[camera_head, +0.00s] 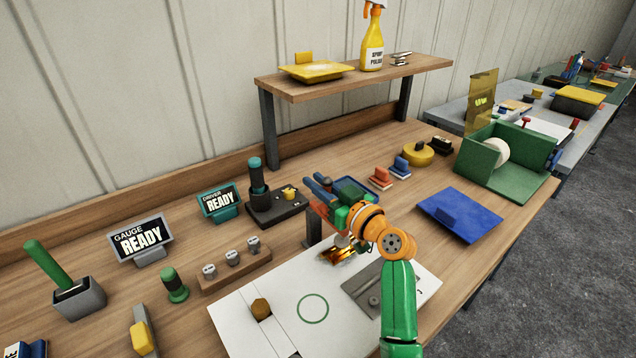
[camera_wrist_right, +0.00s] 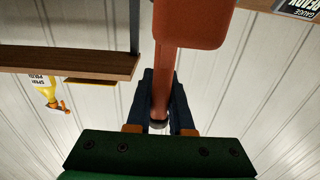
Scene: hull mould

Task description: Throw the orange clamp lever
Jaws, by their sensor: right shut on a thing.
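The orange clamp lever (camera_head: 317,206) stands above the white board (camera_head: 265,337) near a dark post. In the right wrist view the lever (camera_wrist_right: 188,25) is large and red-orange, with a wide end and a narrower shaft running down between the fingers. My right gripper (camera_head: 322,186) reaches in over the board from the front right and is shut on the lever. Its dark blue fingers (camera_wrist_right: 160,95) lie on both sides of the shaft. The gripper hides the clamp's base in part. My left gripper is not in view.
A wooden shelf (camera_head: 355,78) with a yellow spray bottle (camera_head: 374,40) stands behind. A black fixture (camera_head: 275,208) and a driver sign (camera_head: 219,202) are left of the gripper. A blue plate (camera_head: 460,215) and a green box (camera_head: 510,170) lie right. Bench space between them is partly clear.

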